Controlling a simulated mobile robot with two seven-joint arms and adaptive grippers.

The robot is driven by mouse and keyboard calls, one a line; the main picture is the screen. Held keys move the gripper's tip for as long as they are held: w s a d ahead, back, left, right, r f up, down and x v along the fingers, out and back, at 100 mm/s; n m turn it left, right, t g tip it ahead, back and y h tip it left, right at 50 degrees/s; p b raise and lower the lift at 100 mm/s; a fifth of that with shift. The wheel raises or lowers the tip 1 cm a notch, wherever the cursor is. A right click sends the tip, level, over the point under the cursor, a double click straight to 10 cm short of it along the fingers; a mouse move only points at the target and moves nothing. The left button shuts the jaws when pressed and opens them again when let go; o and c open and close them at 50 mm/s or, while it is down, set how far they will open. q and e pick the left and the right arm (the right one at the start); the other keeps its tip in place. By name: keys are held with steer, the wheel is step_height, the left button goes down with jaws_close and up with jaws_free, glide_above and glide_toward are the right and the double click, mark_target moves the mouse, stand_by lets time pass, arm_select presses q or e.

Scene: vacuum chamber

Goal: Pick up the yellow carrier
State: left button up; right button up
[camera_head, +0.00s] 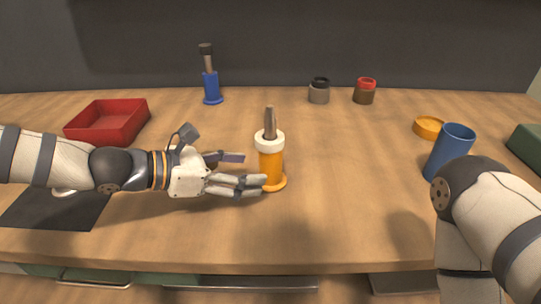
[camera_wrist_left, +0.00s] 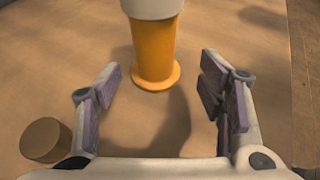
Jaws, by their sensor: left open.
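The yellow carrier (camera_head: 271,167) stands upright on the wooden table, with a white collar and a grey-brown rod sticking up from its top. My left gripper (camera_head: 254,172) comes in from the left, low over the table, with its fingers just left of the carrier. In the left wrist view the gripper (camera_wrist_left: 160,92) is open and empty. There the carrier (camera_wrist_left: 154,52) stands just ahead of the fingertips, between their lines, and its top is cut off. My right arm shows at the right edge, but its gripper is out of view.
A blue carrier (camera_head: 211,84) stands at the back left. A red tray (camera_head: 108,121) and a dark mat (camera_head: 50,211) lie left. A blue cup (camera_head: 447,151) and orange lid (camera_head: 428,127) are right.

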mark_target(260, 168)
arm_select(q)
steer(key=x, duration=0.7)
steer(key=shift+w+a, duration=0.2)
steer(key=shift+w, duration=0.1)
steer(key=shift+r, duration=0.15)
jaws_close()
